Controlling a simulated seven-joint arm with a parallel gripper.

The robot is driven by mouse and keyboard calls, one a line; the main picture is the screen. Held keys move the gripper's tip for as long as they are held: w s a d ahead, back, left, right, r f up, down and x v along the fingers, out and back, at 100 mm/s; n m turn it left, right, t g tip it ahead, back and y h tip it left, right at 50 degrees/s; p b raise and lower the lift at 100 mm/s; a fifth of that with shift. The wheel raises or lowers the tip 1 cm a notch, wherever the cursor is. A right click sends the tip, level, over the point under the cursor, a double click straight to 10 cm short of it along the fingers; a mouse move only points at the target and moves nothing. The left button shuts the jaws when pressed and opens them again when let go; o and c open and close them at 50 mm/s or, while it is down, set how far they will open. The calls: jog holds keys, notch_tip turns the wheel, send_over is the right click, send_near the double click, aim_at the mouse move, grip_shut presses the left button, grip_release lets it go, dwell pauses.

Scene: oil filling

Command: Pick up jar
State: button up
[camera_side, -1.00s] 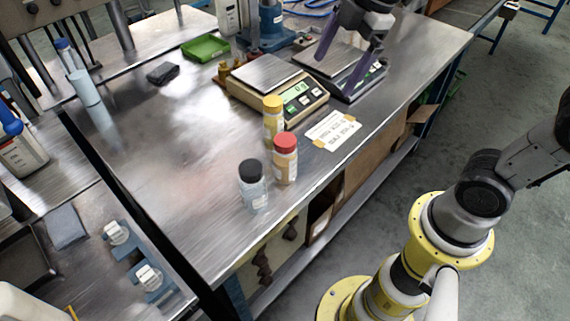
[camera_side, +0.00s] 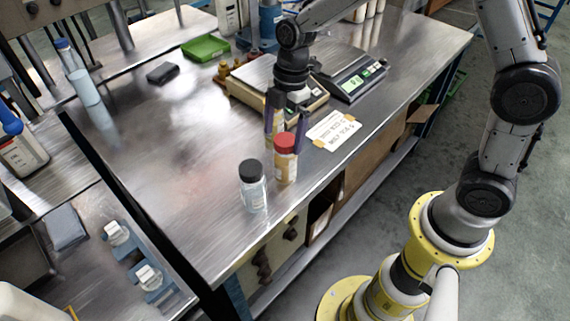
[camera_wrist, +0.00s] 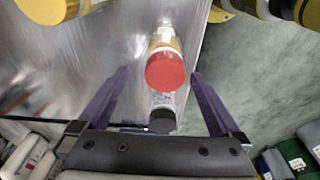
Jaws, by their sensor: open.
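A jar with a red lid (camera_side: 285,157) stands upright near the front edge of the metal bench. In the wrist view its red lid (camera_wrist: 165,71) lies between my two purple fingers. My gripper (camera_side: 287,132) is open and empty, pointing down, just behind and above this jar in the side view.
Two scales stand behind, one partly hidden by my arm and a dark one (camera_side: 352,82) to the right. A taped paper label (camera_side: 333,130) lies right of the jars. A green tray (camera_side: 206,48) sits at the back. The bench left of the jars is clear.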

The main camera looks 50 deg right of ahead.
aim_at(284, 154)
jog(key=shift+s+a+f, duration=0.15)
jog(key=shift+f, duration=1.4)
jog(key=shift+s+a+f, duration=0.1)
jog(key=shift+s+f, duration=0.05)
jog(key=shift+f, duration=1.4)
jog(key=c, duration=1.5)
jog(key=shift+r, duration=0.15)
